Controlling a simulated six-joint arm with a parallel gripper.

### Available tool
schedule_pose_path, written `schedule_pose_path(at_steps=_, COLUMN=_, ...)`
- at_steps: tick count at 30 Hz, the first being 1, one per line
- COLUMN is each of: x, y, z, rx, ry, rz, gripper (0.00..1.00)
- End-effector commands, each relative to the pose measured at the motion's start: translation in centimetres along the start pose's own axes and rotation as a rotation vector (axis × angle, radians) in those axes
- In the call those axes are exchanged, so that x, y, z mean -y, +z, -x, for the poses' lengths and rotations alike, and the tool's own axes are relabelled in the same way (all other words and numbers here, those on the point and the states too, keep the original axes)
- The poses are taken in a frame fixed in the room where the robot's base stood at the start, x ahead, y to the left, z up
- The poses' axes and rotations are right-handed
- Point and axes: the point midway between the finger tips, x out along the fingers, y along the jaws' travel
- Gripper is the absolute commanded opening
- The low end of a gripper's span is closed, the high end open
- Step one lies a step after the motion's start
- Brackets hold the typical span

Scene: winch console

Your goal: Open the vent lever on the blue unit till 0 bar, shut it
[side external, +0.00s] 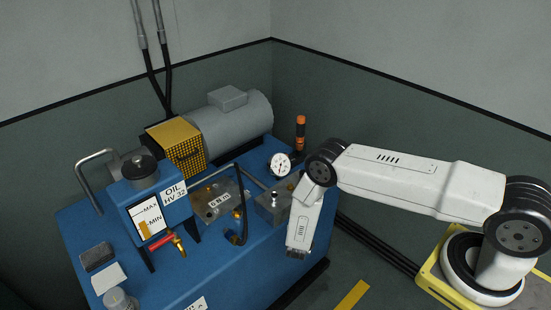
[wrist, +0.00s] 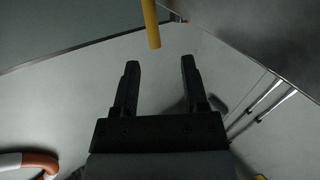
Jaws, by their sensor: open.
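The blue unit (side external: 205,285) stands at the left in the side external view. A round white pressure gauge (side external: 280,165) sits on its far side, too small to read. A red lever (side external: 160,243) on a brass valve is at the foot of its oil tank; I cannot tell whether this is the vent lever. A metal block (side external: 272,205) is beside my wrist, which partly covers it. My gripper (wrist: 160,65) is open and empty in the wrist view. A yellow bar (wrist: 151,22) shows beyond its fingertips; I cannot tell what it belongs to.
The oil tank (side external: 150,205), grey motor (side external: 235,120) and yellow mesh guard (side external: 175,147) stand on the unit. An orange-banded black post (side external: 300,133) rises behind the gauge. A curved orange-and-white piece (wrist: 30,160) shows at lower left in the wrist view.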

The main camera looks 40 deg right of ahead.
Motion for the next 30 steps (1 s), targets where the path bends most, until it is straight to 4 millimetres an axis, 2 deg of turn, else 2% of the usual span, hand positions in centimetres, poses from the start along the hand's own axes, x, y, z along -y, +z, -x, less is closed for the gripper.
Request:
schedule_pose_path(at_steps=4, x=-0.6, y=0.6, z=0.3, rx=-0.022, ry=0.022, rz=0.010, gripper=0.56)
schedule_pose_path(at_steps=14, x=-0.6, y=0.5, z=-0.3, rx=-0.023, ry=0.025, rz=0.009, gripper=0.56)
schedule_pose_path(at_steps=20, x=-0.7, y=0.5, z=-2.0, rx=-0.022, ry=0.025, rz=0.010, gripper=0.56)
schedule_pose_path(at_steps=30, x=-0.8, y=0.4, z=-6.0, rx=-0.023, ry=0.025, rz=0.008, gripper=0.56)
